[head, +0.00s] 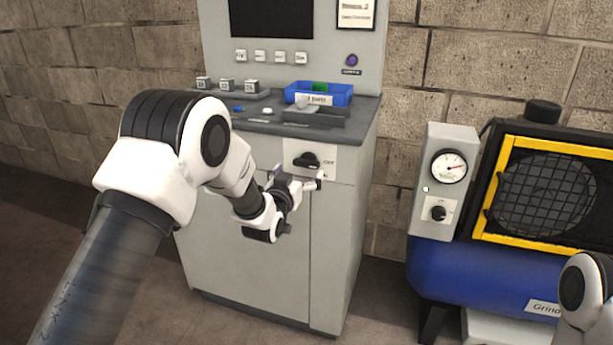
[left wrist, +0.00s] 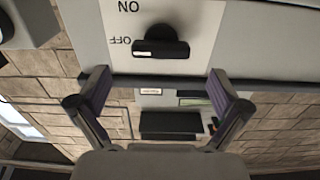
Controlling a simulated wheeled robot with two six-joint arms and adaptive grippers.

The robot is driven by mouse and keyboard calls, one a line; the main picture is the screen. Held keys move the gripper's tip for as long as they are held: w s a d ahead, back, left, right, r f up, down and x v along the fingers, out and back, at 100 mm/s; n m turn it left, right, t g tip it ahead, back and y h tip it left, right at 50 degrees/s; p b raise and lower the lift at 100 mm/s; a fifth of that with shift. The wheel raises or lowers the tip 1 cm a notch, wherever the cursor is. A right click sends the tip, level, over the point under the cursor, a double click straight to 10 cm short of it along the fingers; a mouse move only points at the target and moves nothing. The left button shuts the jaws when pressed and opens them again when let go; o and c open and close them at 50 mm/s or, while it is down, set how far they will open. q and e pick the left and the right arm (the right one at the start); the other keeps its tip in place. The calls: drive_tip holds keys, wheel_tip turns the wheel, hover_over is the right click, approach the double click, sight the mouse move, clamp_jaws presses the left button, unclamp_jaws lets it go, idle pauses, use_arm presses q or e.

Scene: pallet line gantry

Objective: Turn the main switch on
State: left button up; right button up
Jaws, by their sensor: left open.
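The main switch (head: 306,160) is a black rotary knob on a white plate on the upper front of the grey cabinet. In the left wrist view the knob (left wrist: 162,44) appears upside down, with ON and OFF printed on its plate. Its grip bar lies level, and its pale-marked end is on the OFF side. My left gripper (head: 299,181) is just in front of and below the knob in the head view. Its two fingers (left wrist: 160,92) are spread wide, with nothing between them. My right gripper is out of view.
The cabinet top holds a blue parts bin (head: 341,95) and small blocks. A blue compressor (head: 450,262) stands at the right, with a gauge (head: 449,166) and another black knob (head: 438,212). Stone wall is behind; open floor lies between cabinet and compressor.

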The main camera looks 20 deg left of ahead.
sight(305, 165)
use_arm(q)
drive_tip(key=w, duration=0.5)
drive_tip(key=shift+w+f, duration=0.1)
drive_tip(key=shift+w, duration=0.3)
drive_tip(key=c, duration=1.2)
drive_tip(key=shift+o, duration=0.2)
